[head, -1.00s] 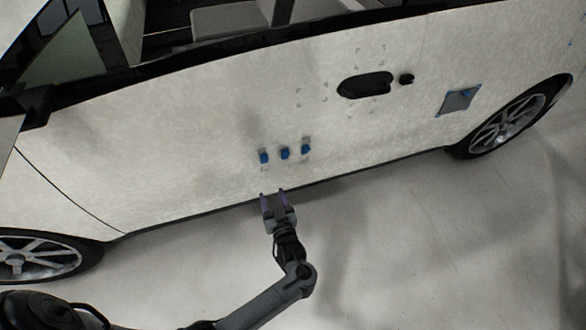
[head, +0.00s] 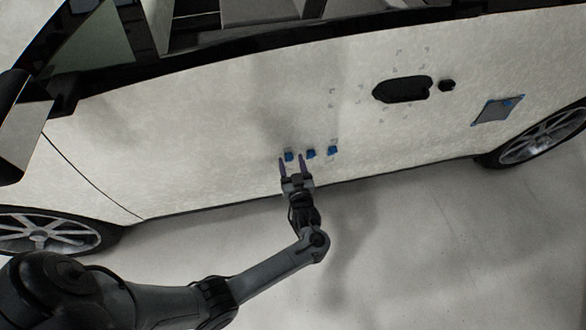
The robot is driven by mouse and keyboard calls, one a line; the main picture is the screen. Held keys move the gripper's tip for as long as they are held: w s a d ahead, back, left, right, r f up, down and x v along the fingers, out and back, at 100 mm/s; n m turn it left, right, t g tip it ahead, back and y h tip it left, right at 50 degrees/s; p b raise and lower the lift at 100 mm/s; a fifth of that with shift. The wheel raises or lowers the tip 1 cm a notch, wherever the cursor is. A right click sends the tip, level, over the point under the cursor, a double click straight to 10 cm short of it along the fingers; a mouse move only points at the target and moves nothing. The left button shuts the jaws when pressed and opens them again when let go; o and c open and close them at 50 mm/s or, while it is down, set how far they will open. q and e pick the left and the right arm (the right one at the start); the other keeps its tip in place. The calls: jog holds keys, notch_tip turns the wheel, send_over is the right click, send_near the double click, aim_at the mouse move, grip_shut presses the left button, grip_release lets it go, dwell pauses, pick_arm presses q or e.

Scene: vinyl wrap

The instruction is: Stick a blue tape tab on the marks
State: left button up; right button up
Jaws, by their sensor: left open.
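Three blue tape tabs sit in a row low on the white car door: a left tab (head: 289,155), a middle tab (head: 311,154) and a right tab (head: 333,150). Faint grey corner marks (head: 362,88) are on the door around the dark handle recess (head: 402,89). My right gripper is not in view.
A grey patch (head: 497,111) with blue tape at its corners is on the panel at the right. A small black round part (head: 447,86) is beside the handle recess. The car door (head: 200,130) is clear left of the tabs. The floor (head: 430,250) is open.

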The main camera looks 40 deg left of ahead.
pick_arm(q)
jog(key=shift+w+a, duration=0.35)
jog(key=shift+a, duration=0.3)
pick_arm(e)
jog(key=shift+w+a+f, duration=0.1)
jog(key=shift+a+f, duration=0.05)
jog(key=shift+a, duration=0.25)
pick_arm(q)
jog(key=shift+d, duration=0.1)
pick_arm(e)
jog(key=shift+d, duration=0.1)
pick_arm(q)
jog(key=shift+c, duration=0.7)
grip_shut()
jog(key=shift+d, duration=0.1)
jog(key=shift+s+d, duration=0.25)
jog(key=shift+s+d, duration=0.15)
jog(key=shift+d, duration=0.05)
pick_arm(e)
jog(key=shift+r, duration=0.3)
